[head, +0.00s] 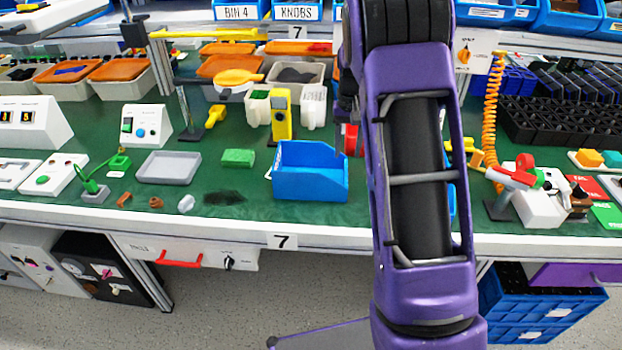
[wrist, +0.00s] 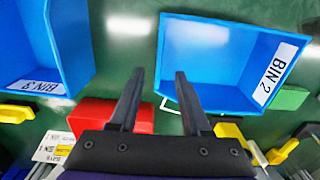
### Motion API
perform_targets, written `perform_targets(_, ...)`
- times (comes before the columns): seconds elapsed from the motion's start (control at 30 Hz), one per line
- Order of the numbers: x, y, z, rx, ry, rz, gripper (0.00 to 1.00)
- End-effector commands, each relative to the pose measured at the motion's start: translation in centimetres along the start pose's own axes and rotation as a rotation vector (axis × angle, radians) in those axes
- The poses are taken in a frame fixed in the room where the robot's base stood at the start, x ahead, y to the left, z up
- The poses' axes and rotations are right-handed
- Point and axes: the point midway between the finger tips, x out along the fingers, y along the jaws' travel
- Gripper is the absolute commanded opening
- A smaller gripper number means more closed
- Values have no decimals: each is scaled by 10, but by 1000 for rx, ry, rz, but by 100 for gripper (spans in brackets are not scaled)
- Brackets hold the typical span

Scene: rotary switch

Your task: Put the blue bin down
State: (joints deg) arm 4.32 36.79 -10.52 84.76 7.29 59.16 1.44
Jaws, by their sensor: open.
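A blue bin (head: 308,178) stands upright on the green bench mat near the front edge. In the wrist view a blue bin labelled BIN 2 (wrist: 215,60), which looks like the same one, rests on the mat at the right. My gripper (wrist: 159,75) is open with nothing held. Its right finger overlaps the near left corner of BIN 2 in the picture; I cannot tell whether it touches. A second blue bin, BIN 3 (wrist: 62,35), is at the left of the wrist view. In the head view my purple arm hides the gripper's fingers and most of BIN 3.
A red object (wrist: 100,113) lies close to the gripper, between the bins. A green block (head: 238,158) and a grey tray (head: 168,167) lie left of the bin. A yellow device (head: 281,115) stands behind it. Bare mat shows along the front edge.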

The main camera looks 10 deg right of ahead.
Motion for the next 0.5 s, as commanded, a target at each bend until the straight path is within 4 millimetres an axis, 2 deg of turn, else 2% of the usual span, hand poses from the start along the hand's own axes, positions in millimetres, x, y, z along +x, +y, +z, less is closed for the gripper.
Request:
perform_targets(0.03,11,0,1,0,-2,0,48)
perform_targets(0.1,20,0,0,0,-2,0,48)
perform_targets(0.37,34,0,1,0,0,-1,48)
perform_targets(0.5,52,1,4,1,-3,0,48)
